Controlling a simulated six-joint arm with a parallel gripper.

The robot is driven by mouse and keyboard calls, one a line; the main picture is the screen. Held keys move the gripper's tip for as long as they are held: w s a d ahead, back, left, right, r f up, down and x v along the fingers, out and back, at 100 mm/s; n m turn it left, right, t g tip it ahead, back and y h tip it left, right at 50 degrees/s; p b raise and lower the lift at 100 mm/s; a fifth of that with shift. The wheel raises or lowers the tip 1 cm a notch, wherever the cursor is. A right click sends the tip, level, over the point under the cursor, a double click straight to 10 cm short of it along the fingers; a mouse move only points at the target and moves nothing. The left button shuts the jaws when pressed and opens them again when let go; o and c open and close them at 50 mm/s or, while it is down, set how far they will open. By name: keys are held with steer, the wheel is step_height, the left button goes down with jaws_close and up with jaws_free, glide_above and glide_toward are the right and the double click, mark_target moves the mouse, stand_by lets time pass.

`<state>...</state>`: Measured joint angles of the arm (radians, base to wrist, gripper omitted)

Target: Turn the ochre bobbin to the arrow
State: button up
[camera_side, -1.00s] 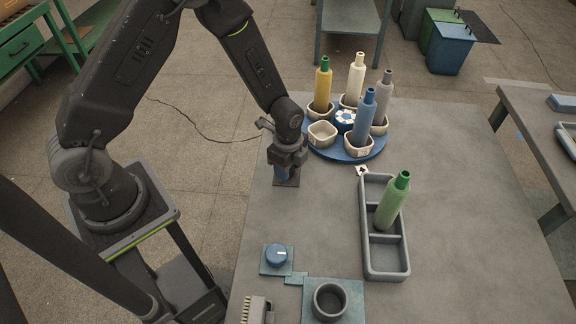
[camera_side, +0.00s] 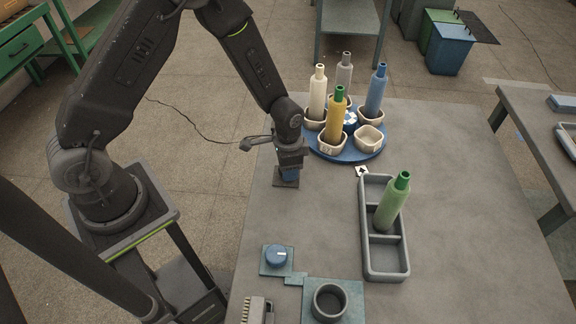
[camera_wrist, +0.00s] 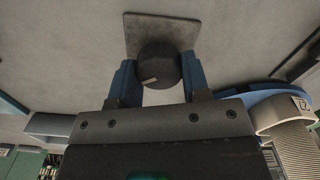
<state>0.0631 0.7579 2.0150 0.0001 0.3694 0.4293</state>
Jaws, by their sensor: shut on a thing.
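The ochre bobbin (camera_side: 338,119), with a green top, stands upright in a cup at the front left of the blue turntable (camera_side: 350,155). The white arrow marker (camera_side: 362,171) lies on the table just in front of the turntable. The arrow lies roughly between the ochre bobbin's cup and an empty cup (camera_side: 369,138) to its right. My gripper (camera_side: 288,174) points down left of the turntable. In the wrist view its blue fingers close on both sides of a dark round knob (camera_wrist: 158,66) with a pale pointer line. The knob sits on a square plate (camera_wrist: 150,22).
Cream (camera_side: 318,97), grey (camera_side: 344,74) and blue (camera_side: 377,90) bobbins stand in other turntable cups. A grey tray (camera_side: 386,273) holds a green bobbin (camera_side: 393,203).

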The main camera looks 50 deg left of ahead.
steer(key=n, duration=0.4)
steer(key=shift+w, duration=0.1)
steer(key=shift+a, duration=0.1)
stand_by(0.3)
steer(key=o, duration=0.9)
steer(key=shift+o, duration=0.2)
step_height(320, 180, up, 14)
stand_by(0.3)
